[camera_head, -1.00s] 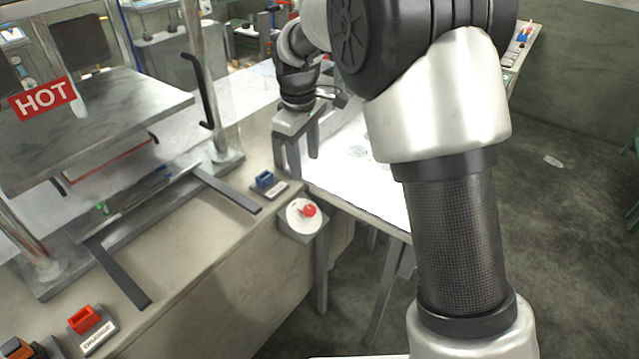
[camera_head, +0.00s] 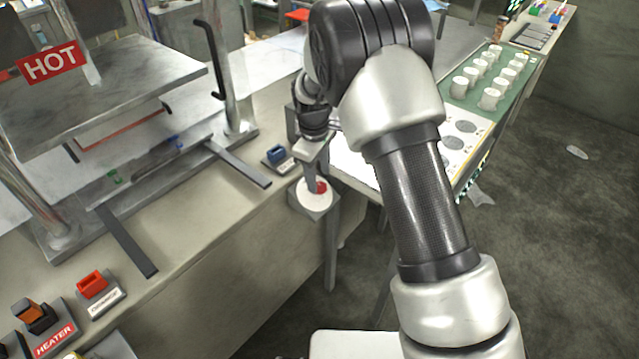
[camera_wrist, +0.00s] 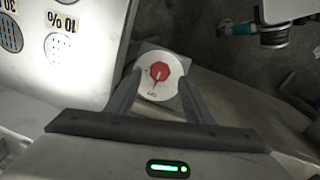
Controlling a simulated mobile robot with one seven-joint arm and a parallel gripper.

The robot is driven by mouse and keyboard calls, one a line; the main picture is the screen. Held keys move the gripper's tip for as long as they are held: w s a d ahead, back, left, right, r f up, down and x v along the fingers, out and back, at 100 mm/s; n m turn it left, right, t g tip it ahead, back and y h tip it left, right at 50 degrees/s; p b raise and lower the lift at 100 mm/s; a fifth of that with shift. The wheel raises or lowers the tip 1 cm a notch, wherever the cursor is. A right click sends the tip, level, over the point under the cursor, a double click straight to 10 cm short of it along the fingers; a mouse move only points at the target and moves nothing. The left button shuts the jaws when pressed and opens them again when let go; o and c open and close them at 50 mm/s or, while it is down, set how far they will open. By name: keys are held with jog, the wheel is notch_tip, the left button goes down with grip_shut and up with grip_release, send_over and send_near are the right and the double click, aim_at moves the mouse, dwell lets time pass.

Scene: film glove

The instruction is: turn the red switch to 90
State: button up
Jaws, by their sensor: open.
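The red switch (camera_head: 320,187) is a red knob on a round white dial (camera_head: 312,200), mounted on a grey box at the bench's front edge. In the wrist view the red knob (camera_wrist: 159,71) looks octagonal with a pale pointer line, and small marks, too small to read, lie on the dial (camera_wrist: 150,90). My gripper (camera_wrist: 158,80) is open, with one finger on each side of the dial's face and the knob between them near the tips. Whether the fingers touch the knob cannot be told. In the head view my gripper (camera_head: 314,178) partly covers the dial.
A blue switch (camera_head: 276,155) sits on the bench just left of the dial. A press with a HOT sign (camera_head: 52,62) stands at left. Red (camera_head: 92,284) and orange (camera_head: 36,314) switches are at lower left. A green tray (camera_head: 461,92) with white cups is at back right.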

aim_at(320, 185)
jog(key=shift+w+d+f, duration=0.1)
jog(key=shift+w+f, duration=0.1)
jog(key=shift+f, duration=1.75)
jog(key=c, duration=1.1)
jog(key=shift+o, duration=0.3)
